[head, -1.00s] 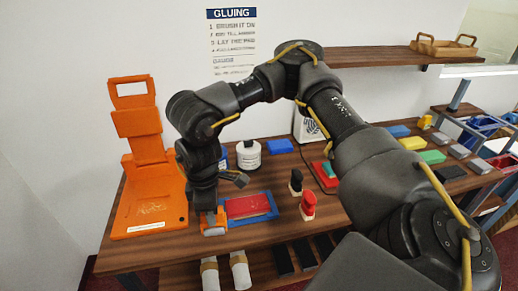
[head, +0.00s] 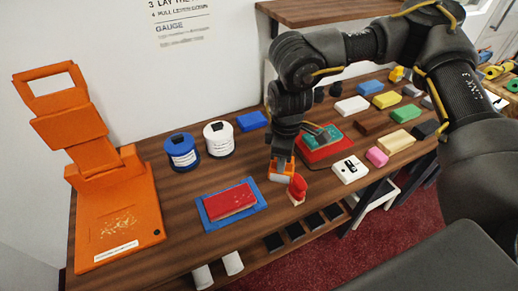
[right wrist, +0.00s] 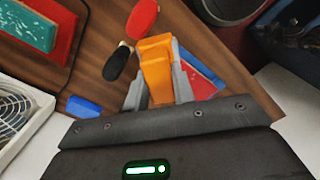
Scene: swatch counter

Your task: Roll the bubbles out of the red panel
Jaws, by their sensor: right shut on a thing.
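The red panel (head: 231,200) lies flat on a blue board (head: 257,203) near the counter's front edge. Its top looks smooth from here, and I cannot make out bubbles. My right gripper (head: 282,157) is shut on the orange handle of a roller (head: 281,174) with a pale lower part, right of the panel and apart from it. I cannot tell whether the roller touches the counter. In the right wrist view the orange handle (right wrist: 157,70) sits between the fingers, with part of the red panel (right wrist: 201,84) behind them. My left gripper is not in view.
A red-handled tool (head: 297,186) stands close beside the roller. An orange press (head: 110,205) stands at the left. A blue-labelled pot (head: 182,152) and a white pot (head: 219,139) are behind the panel. A green-topped red stack (head: 322,140) lies to the right.

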